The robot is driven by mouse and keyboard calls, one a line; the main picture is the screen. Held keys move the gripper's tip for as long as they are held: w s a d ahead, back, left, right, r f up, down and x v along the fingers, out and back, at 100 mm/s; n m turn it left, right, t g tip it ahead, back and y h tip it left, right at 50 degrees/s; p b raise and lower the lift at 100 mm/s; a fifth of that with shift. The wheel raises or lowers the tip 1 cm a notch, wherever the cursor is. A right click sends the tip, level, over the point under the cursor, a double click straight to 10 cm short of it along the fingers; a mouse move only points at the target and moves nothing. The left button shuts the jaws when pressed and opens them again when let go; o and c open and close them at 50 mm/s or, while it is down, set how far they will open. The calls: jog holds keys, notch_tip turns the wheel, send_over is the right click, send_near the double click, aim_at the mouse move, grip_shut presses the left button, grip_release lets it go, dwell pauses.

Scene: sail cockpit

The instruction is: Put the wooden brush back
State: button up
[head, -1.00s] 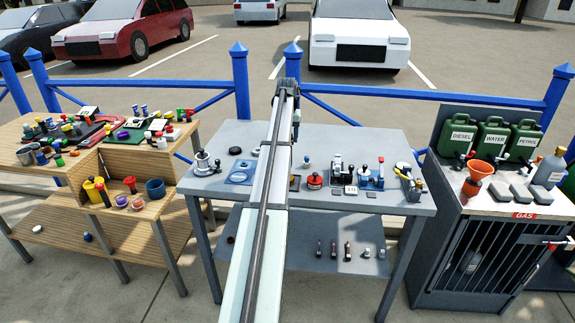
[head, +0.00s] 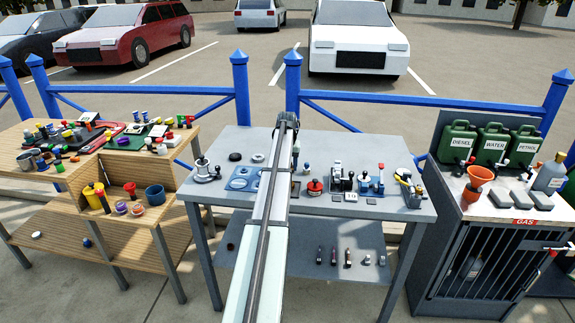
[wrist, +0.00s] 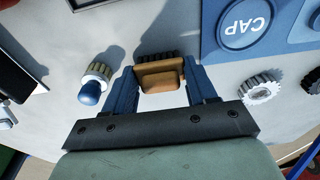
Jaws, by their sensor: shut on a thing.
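The wooden brush (wrist: 160,82) shows in the wrist view as a brown block with dark bristles on its far side. My gripper (wrist: 157,76) is shut on it, with a blue finger on each side. The brush is over a light grey surface, and a shadow falls beside it. I cannot tell whether it touches the surface. In the head view my arm reaches over the grey workbench (head: 345,145), and the arm hides the brush and most of my gripper.
In the wrist view, a blue-topped knob (wrist: 90,92) stands left of my gripper, a pale toothed ring (wrist: 262,88) lies right, and a blue panel marked CAP (wrist: 245,25) lies upper right. In the head view, the workbench's back right is fairly clear.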

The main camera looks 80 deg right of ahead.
jog(key=shift+f, duration=0.1)
jog(key=o, duration=1)
jog(key=r, duration=0.4)
jog(key=a+r, duration=0.1)
jog(key=r, duration=0.7)
jog(key=shift+a+r, duration=0.1)
jog(key=shift+a, duration=0.15)
jog(key=shift+w, duration=0.1)
